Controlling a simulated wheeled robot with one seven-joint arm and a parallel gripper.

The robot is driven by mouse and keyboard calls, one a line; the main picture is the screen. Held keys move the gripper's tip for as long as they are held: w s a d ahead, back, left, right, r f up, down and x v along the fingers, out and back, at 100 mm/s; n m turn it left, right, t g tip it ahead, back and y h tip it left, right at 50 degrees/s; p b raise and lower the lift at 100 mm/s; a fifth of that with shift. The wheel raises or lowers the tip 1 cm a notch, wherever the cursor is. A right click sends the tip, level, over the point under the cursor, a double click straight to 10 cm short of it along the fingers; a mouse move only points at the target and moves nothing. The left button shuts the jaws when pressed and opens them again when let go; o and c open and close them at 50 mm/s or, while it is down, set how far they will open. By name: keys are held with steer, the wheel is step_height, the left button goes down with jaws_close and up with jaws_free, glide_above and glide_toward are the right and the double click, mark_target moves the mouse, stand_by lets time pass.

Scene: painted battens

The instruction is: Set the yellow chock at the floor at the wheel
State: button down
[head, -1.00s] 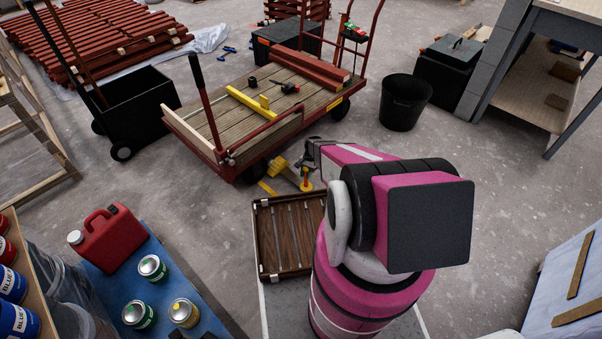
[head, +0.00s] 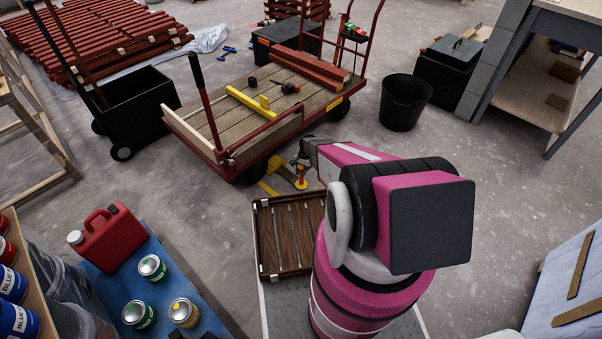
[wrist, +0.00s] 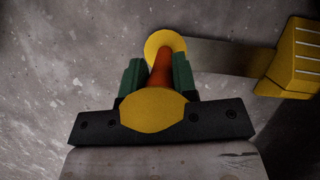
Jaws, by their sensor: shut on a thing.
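The yellow chock (head: 277,163) is a ribbed wedge block, and it also shows at the right edge of the wrist view (wrist: 296,58). A dark flat bar links it to an upright orange post (wrist: 160,70) with a yellow disc at its foot and a yellow hexagonal top. My gripper (wrist: 156,82) is shut on this post, with a green finger on each side. In the head view my gripper (head: 301,163) is partly hidden by my arm. The chock is low, right beside the cart's near wheel (head: 254,171). I cannot tell whether it touches wheel or floor.
The flatbed cart (head: 235,115) carries a yellow batten, red-brown beams and tools. A brown slatted tray (head: 265,240) lies just in front of the chock. A yellow strip (head: 267,188) lies on the floor near the wheel. Open floor lies right, around the black bucket (head: 404,102).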

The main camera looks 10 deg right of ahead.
steer(key=c, duration=0.9)
jaws_free()
steer(key=v, duration=1.2)
steer(key=s+a+r+n+t+h, duration=0.1)
steer(key=s+r+n, duration=0.3)
steer(key=s+r, duration=0.8)
steer(key=s+a+r+n+t+h, duration=0.1)
steer(key=s+a+r+n+t, duration=0.1)
steer(key=s+r, duration=1.1)
step_height(320, 180, up, 8)
steer(key=shift+r+n+t+h, duration=0.2)
steer(key=shift+n+t+h, duration=0.15)
steer(key=shift+n, duration=0.55)
